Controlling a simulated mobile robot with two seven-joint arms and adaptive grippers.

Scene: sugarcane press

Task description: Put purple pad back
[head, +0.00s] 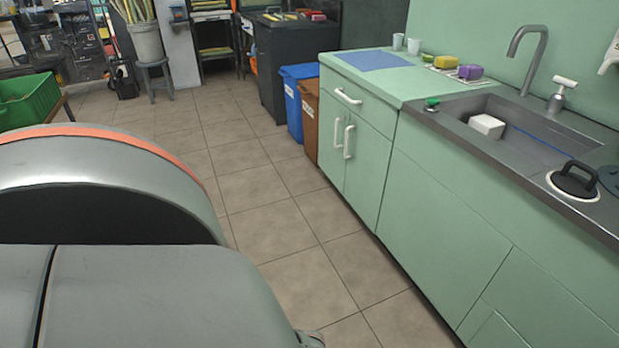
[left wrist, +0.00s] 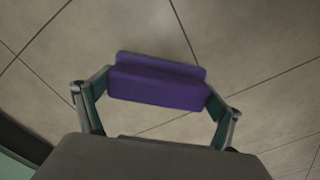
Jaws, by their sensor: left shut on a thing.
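In the left wrist view a purple pad (left wrist: 158,86) is held between the two fingers of my left gripper (left wrist: 157,95), above a tiled floor. The fingertips touch its two ends. The pad is a long block with a thin lip along its far edge. In the head view another purple block (head: 470,72) lies at the back of the green counter, beside a yellow sponge (head: 446,62), on a pale rack (head: 452,75). My left gripper is outside the head view. My right gripper shows in neither view.
The green counter (head: 412,82) has a blue mat (head: 379,61), two cups and a grey sink (head: 540,122) with a white block and a tap. Blue (head: 294,100) and brown (head: 311,122) bins stand at its far end. The tiled floor (head: 262,190) left of the cabinets is clear.

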